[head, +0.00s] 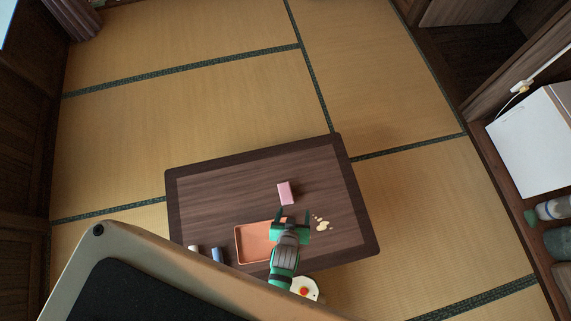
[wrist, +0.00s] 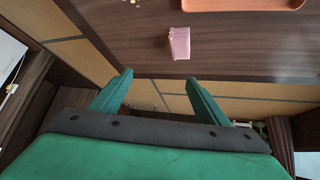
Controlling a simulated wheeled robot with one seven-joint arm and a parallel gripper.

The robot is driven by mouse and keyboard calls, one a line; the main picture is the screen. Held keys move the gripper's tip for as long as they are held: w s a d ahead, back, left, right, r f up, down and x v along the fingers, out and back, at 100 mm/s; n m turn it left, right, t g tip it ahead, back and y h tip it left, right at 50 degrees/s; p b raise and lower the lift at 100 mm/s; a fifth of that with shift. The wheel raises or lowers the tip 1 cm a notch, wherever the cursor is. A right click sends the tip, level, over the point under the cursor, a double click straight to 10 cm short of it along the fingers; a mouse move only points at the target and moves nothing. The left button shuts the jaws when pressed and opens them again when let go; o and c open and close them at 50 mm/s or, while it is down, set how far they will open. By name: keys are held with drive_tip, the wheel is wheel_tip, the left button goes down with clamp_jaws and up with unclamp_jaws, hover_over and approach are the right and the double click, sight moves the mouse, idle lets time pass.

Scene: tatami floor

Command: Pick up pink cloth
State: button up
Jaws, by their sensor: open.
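The pink cloth (head: 286,192) is a small folded block lying on the dark wooden table (head: 215,192), a little beyond the middle. It also shows in the wrist view (wrist: 180,43), above the gap between my fingertips and right of its middle. My gripper (head: 292,212) is open and empty, over the table on the near side of the cloth. In the wrist view both green fingers of my gripper (wrist: 160,76) stand apart, with nothing between them. The cloth looks apart from the fingers. My gripper's height above the table is hard to tell.
An orange tray (head: 239,246) lies left of my gripper, partly hidden by it. Pale crumbs or chips (head: 321,223) lie to the right. A blue cylinder (head: 217,254) and a white one (head: 193,248) stand at left.

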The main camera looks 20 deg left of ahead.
drive_tip(key=w+a+f+n+g, duration=0.2)
drive_tip(key=w+a+f+g, duration=0.2)
drive_tip(key=w+f, duration=0.4)
drive_tip(key=n+g+h, duration=0.1)
drive_tip(key=g, duration=0.2)
approach(285, 193)
drive_tip(key=shift+w+d, duration=0.25)
drive_tip(key=shift+w+a+n+g, duration=0.25)
drive_tip(key=shift+w+n+g, duration=0.05)
drive_tip(key=shift+g, duration=0.2)
wheel_tip(285, 193, down, 10)
drive_tip(key=shift+a+f, duration=0.1)
drive_tip(key=shift+w+f, duration=0.1)
drive_tip(key=shift+f, duration=0.1)
drive_tip(key=c, duration=1.1)
